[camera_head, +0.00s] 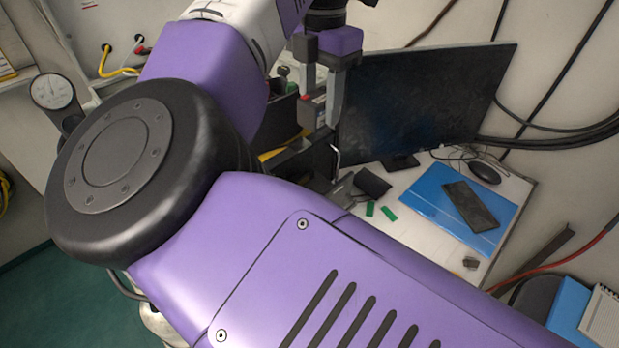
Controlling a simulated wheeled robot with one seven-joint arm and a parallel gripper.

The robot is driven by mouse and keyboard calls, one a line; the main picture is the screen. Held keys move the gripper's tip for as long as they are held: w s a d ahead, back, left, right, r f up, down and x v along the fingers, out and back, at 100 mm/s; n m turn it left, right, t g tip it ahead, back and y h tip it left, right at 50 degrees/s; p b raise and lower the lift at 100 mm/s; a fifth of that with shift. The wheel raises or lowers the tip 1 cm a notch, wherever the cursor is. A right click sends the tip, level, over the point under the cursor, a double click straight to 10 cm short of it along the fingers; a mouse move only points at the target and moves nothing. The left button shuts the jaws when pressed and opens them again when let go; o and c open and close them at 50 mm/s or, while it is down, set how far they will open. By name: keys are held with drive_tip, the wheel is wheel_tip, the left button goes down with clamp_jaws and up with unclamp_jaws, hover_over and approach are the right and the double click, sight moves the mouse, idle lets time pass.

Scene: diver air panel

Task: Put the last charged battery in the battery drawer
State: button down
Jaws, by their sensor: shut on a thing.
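My gripper (322,90) points down in front of the dark monitor. It is shut on a small grey block with a red patch, likely the battery (311,112), held above the desk. Below it is a dark, box-like shape (318,152) with a yellow strip at its left; I cannot tell whether this is the battery drawer. My own purple arm hides much of the desk's front and left.
A monitor (425,105) stands right behind my gripper. On the white desk (425,238) lie two small green pieces (389,213), a blue folder (430,202) with a dark tablet-like slab (470,206), and a mouse (484,172). A round gauge (52,91) is at left.

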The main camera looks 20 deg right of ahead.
wheel_tip(320, 180, down, 20)
drive_tip(key=p, duration=0.3)
drive_tip(key=shift+r, duration=0.15)
drive_tip(key=c, duration=1.1)
unclamp_jaws()
wheel_tip(320, 180, up, 12)
drive_tip(key=shift+b, duration=1.25)
